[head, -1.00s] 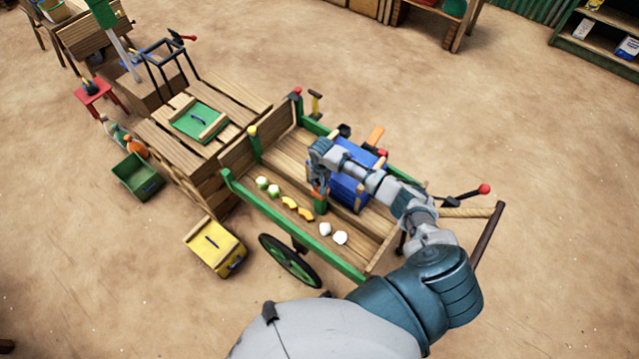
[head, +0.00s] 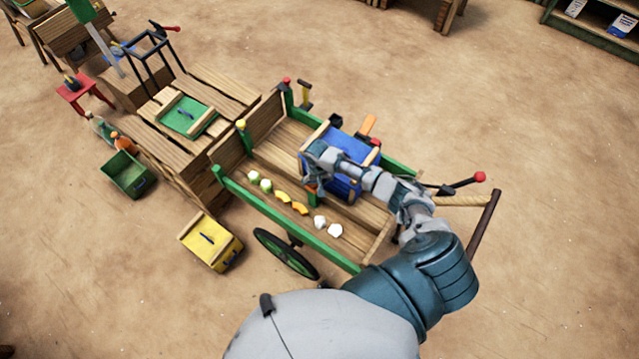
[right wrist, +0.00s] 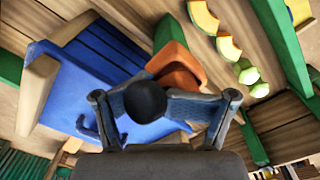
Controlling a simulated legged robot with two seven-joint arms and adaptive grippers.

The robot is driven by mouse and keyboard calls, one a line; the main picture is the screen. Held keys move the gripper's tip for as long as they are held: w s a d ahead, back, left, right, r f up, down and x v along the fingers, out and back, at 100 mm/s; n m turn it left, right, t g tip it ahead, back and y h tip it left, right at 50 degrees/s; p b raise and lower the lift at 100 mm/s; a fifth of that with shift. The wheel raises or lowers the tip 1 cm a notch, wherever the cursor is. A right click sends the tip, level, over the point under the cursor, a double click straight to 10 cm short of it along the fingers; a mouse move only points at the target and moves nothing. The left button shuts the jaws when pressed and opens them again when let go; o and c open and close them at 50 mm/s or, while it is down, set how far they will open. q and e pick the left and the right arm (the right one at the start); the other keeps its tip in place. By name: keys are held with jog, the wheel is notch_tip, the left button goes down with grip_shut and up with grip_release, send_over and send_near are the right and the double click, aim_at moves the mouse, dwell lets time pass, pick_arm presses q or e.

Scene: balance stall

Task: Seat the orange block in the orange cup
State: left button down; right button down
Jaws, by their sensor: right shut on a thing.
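My right gripper (head: 314,180) reaches down into the wooden cart beside the blue box. It is shut on the orange block (right wrist: 180,72), which shows just beyond the fingertips in the right wrist view. A dark round knob (right wrist: 145,100) sits between the fingers and hides part of the grip. A browner orange part (right wrist: 168,34) adjoins the block; I cannot tell whether it is the orange cup. In the head view only a little orange shows under the gripper, above something green, so seating or contact cannot be told. My left gripper is out of view.
The blue box (head: 347,185) with wooden ends is close beside the gripper. Orange-yellow wedges (head: 299,208), greenish pieces and white pieces (head: 335,230) line the cart floor along its green rail (head: 290,228). A yellow box (head: 211,241) stands on the ground to the left.

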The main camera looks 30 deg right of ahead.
jog(key=shift+w+a+f, duration=0.1)
jog(key=shift+a+f, duration=0.05)
jog(key=shift+a, duration=0.25)
jog(key=shift+s+f, duration=0.25)
jog(key=shift+s+d+f, duration=0.1)
jog(key=shift+s+f, duration=0.45)
jog(key=shift+f, duration=0.2)
jog(key=shift+s+d+f, duration=0.1)
jog(key=shift+s+f, duration=0.05)
jog(key=shift+f, duration=0.05)
jog(key=shift+c, duration=1.8)
grip_release()
jog(key=shift+d, duration=0.15)
jog(key=o, duration=0.4)
jog(key=shift+f, duration=0.1)
jog(key=shift+c, duration=0.2)
jog(key=shift+d, duration=0.15)
